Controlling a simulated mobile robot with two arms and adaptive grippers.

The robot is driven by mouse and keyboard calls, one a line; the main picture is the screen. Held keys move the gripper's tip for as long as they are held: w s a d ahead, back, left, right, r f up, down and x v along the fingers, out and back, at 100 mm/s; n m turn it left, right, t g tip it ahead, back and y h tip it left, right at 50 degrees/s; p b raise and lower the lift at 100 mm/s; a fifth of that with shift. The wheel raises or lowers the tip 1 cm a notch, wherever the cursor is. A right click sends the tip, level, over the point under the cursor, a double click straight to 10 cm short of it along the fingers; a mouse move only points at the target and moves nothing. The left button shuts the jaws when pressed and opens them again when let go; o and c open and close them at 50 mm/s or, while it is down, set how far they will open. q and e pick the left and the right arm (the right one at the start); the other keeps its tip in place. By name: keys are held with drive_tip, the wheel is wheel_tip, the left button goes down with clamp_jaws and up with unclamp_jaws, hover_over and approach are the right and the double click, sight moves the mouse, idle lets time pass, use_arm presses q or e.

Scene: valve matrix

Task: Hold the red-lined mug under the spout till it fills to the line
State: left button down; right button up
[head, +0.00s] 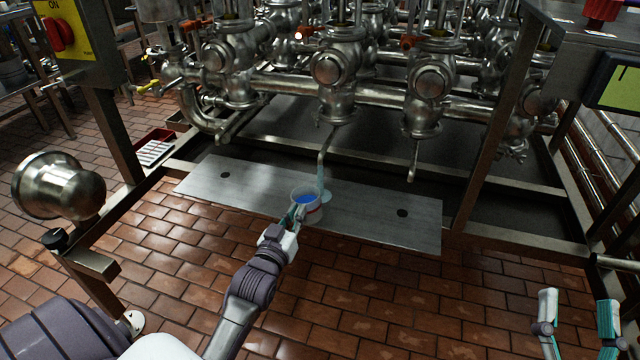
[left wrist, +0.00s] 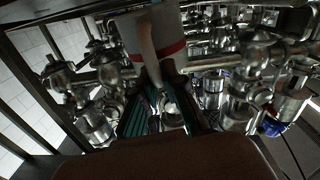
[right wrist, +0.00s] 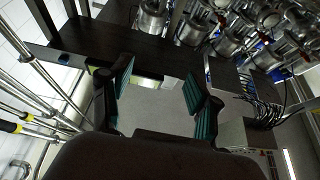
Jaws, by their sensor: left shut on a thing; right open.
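The white mug (head: 313,216) with a red line is at the front edge of the metal shelf, blue liquid inside. My left gripper (head: 296,216) is shut on it from the front left. In the left wrist view the mug (left wrist: 178,28) shows its red band and handle between the fingers. The bent spout (head: 321,152) is above and slightly right of the mug. A pale blue stream (head: 321,178) falls from it, with a pale patch beside the mug; I cannot tell whether the stream enters the mug. My right gripper (head: 578,302) is open and empty at lower right.
The metal shelf (head: 390,212) is otherwise bare, with dark holes. A second spout (head: 412,165) hangs to the right. Steel valves and pipes (head: 335,68) fill the back. A frame post (head: 495,120) stands at right. Brick floor is clear in front.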

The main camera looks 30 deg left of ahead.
use_arm(q)
drive_tip(key=shift+s+r+p, duration=0.25)
drive_tip(key=shift+s+p, duration=0.1)
drive_tip(key=shift+s+d+r+p, duration=0.15)
drive_tip(key=shift+s+r+p, duration=0.1)
drive_tip(key=shift+s+p, duration=0.2)
drive_tip(key=shift+s+d+r+p, duration=0.1)
drive_tip(key=shift+s+r+p, duration=0.1)
drive_tip(key=shift+s+p, duration=0.2)
use_arm(e)
wheel_tip(320, 180, down, 10)
drive_tip(key=d+g+h, duration=0.1)
drive_tip(key=g+h, duration=0.1)
drive_tip(key=g, duration=0.4)
drive_tip(key=shift+w+d+g, duration=0.15)
drive_tip(key=shift+w+g, duration=0.15)
drive_tip(key=shift+w, duration=0.1)
